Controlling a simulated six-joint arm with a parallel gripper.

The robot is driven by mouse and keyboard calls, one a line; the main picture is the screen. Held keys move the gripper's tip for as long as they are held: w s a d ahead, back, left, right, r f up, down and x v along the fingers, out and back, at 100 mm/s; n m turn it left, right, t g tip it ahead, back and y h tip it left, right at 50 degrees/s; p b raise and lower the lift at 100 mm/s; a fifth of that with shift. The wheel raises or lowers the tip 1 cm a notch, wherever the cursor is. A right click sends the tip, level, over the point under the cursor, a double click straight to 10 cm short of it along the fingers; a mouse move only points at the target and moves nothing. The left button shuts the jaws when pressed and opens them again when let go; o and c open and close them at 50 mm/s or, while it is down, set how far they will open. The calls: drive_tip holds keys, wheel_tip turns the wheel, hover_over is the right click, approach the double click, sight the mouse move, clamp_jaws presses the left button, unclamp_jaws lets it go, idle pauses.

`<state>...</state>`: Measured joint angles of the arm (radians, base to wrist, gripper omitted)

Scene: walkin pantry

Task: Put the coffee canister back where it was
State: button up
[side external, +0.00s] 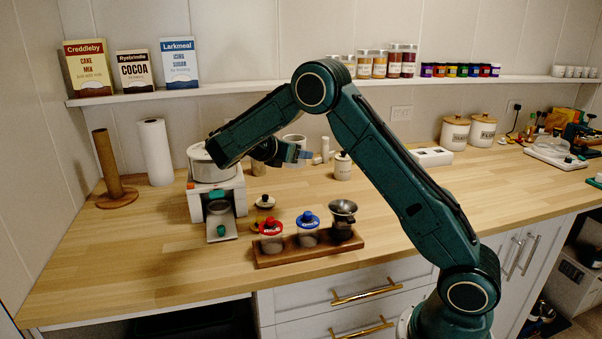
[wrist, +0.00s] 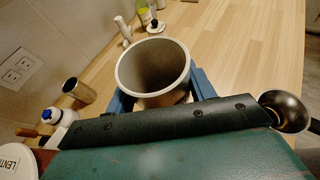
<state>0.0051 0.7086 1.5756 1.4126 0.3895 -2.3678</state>
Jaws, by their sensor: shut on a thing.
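My gripper (side external: 292,154) has blue fingers and is raised over the back middle of the counter. In the wrist view my gripper (wrist: 160,98) is shut around an open-topped grey cylinder (wrist: 155,68), apparently the coffee canister, with a finger at each side. It seems upright and without a lid. No label is readable. In the side view this cylinder (side external: 294,139) is partly hidden by my gripper. I cannot tell whether its base touches the counter.
A wooden rack (side external: 330,252) at the front holds a red-lidded jar (side external: 271,239), a blue-lidded jar (side external: 308,226) and a metal-topped jar (side external: 342,214). A white machine (side external: 202,205) stands left. A small pale canister (side external: 343,168) stands right of my gripper.

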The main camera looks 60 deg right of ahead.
hover_over(296, 213)
wheel_tip(296, 213, down, 11)
drive_tip(key=shift+w+f, duration=0.1)
drive_tip(key=shift+f, duration=2.1)
drive_tip(key=shift+f, duration=0.15)
drive_tip(key=o, duration=1.2)
drive_tip(key=shift+c, duration=0.2)
